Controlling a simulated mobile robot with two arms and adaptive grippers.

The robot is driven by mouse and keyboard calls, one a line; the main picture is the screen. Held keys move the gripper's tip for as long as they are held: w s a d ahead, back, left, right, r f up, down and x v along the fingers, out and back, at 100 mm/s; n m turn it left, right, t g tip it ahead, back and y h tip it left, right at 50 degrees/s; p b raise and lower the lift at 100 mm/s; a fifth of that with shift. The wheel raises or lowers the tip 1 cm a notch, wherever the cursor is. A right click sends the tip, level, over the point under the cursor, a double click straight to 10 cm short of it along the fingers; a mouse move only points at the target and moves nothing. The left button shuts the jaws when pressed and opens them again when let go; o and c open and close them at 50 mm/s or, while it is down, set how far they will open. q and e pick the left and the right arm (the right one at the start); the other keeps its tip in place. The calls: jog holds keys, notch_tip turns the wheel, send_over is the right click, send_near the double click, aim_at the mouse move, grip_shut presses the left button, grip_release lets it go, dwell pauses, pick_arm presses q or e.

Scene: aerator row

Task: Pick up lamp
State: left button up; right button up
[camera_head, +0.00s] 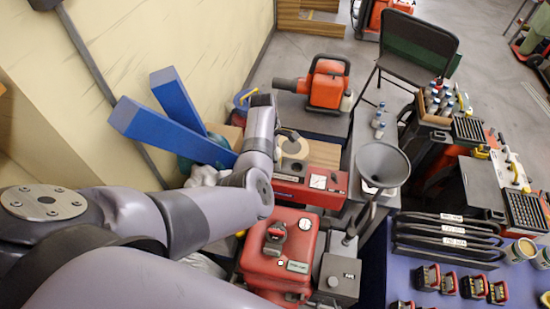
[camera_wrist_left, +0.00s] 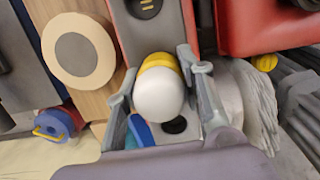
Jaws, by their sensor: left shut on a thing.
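The lamp (camera_wrist_left: 158,94) has a smooth white dome and a yellow band, seen in the left wrist view. My left gripper (camera_wrist_left: 157,78) has a grey finger on each side of it and is shut on it. A dark round opening shows beside the lamp on a grey surface. In the head view my left arm comes in from the left over the row of machines, and its links hide the lamp. My right gripper is in neither view.
A cream disc (camera_head: 295,147) on a wooden top lies close by. A red machine (camera_head: 283,245) and a grey funnel (camera_head: 382,164) stand nearer and to the right. Blue beams (camera_head: 170,130) lean at the wall. An orange machine (camera_head: 326,84) stands behind.

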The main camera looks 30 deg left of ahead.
pick_arm(q)
jog(key=c, duration=0.3)
